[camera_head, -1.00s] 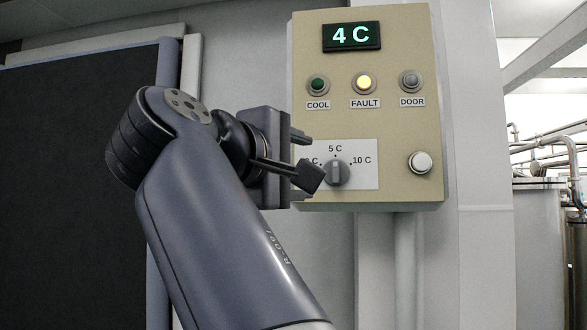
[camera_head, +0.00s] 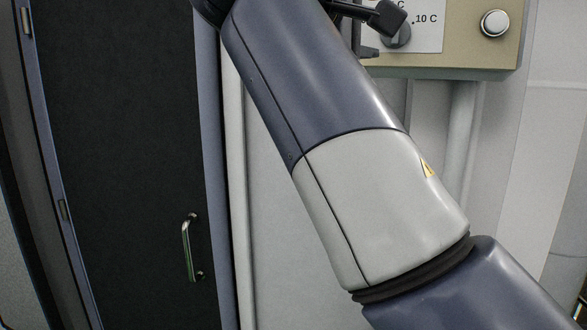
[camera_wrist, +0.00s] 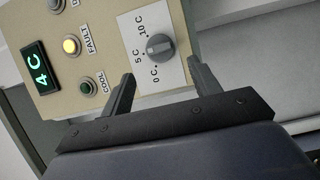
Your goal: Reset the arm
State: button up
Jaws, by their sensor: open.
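My gripper (camera_wrist: 160,75) is open, with nothing between its fingers in the wrist view. Its fingertips point toward the control panel's grey knob (camera_wrist: 160,46), which sits just beyond them; I see no contact. The knob's mark appears to point to 5 C.
The beige panel (camera_head: 475,48) has a white button (camera_head: 494,23). In the wrist view, its display (camera_wrist: 37,66) reads 4 C and the yellow FAULT lamp (camera_wrist: 71,46) is lit. A dark door (camera_head: 120,150) with a metal handle (camera_head: 190,247) stands at left.

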aim_at(387, 42)
jog(key=p+x, duration=0.1)
jog(key=x, duration=0.7)
jog(key=shift+a, duration=0.1)
jog(key=b+v, duration=0.2)
jog(key=v, duration=0.8)
jog(key=w+d+n+t, duration=0.1)
jog(key=n+t, duration=0.1)
jog(key=n, duration=0.2)
jog(key=w+d+f+n+t, duration=0.1)
jog(key=w+d+n, duration=0.1)
jog(key=n, duration=0.3)
jog(key=w+d+f+n+t+y, duration=0.1)
jog(key=d+n+t, duration=0.1)
jog(key=n, duration=0.3)
jog(key=shift+w+d+t, duration=0.15)
jog(key=shift+w+t, duration=0.1)
jog(key=shift+t, duration=0.05)
jog(key=shift+b+v, duration=0.35)
jog(key=shift+v, duration=0.5)
